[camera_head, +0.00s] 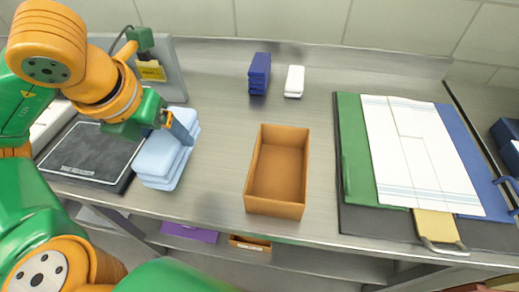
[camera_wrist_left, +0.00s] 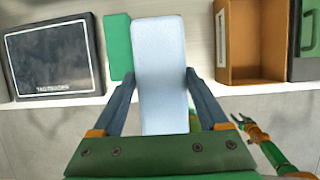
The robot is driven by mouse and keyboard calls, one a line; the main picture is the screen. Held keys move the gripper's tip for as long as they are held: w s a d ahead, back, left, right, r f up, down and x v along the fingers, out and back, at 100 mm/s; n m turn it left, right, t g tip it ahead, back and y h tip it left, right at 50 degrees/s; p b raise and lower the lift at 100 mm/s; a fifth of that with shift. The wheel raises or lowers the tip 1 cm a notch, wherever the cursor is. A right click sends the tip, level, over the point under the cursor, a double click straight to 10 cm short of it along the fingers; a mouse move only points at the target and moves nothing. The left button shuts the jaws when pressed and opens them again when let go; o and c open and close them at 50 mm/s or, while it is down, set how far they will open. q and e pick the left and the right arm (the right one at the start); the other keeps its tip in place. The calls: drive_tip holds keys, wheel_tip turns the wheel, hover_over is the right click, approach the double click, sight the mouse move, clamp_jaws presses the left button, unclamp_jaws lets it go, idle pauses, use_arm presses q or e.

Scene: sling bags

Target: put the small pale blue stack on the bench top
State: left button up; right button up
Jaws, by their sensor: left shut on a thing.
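The small pale blue stack (camera_head: 162,158) is at the left part of the metal bench top (camera_head: 218,150), beside the black scale platform. My left gripper (camera_head: 176,128) is shut on the pale blue stack, its fingers on either side. In the left wrist view the pale blue stack (camera_wrist_left: 160,70) stands out long between the two fingers of my left gripper (camera_wrist_left: 160,92). Whether its underside touches the bench cannot be told.
The black scale platform (camera_head: 88,152) lies left of the stack. An open brown box (camera_head: 250,172) stands at mid-bench. A dark blue stack (camera_head: 259,72) and a white stack (camera_head: 294,80) sit at the back. A green-edged board (camera_head: 352,150) with white sheets lies right. Bare bench lies between stack and box.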

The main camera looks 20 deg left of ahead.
use_arm(q)
drive_tip(key=w+f, duration=0.3)
drive_tip(key=w, duration=0.1)
drive_tip(key=w+f+b, duration=0.1)
drive_tip(key=w+f, duration=0.2)
drive_tip(key=w, duration=0.1)
drive_tip(key=w+f, duration=0.4)
drive_tip(key=w, duration=0.1)
drive_tip(key=shift+w+d, duration=0.1)
wheel_tip(320, 180, down, 3)
drive_tip(key=shift+r+p, duration=0.1)
drive_tip(key=shift+p, duration=0.25)
drive_tip(key=shift+f, duration=0.25)
drive_tip(key=shift+f+b, duration=0.15)
drive_tip(key=shift+b, duration=0.15)
drive_tip(key=o, duration=1.4)
use_arm(e)
drive_tip(key=shift+s+a+f, duration=0.2)
drive_tip(key=shift+a+f, duration=0.15)
drive_tip(key=shift+a, duration=0.35)
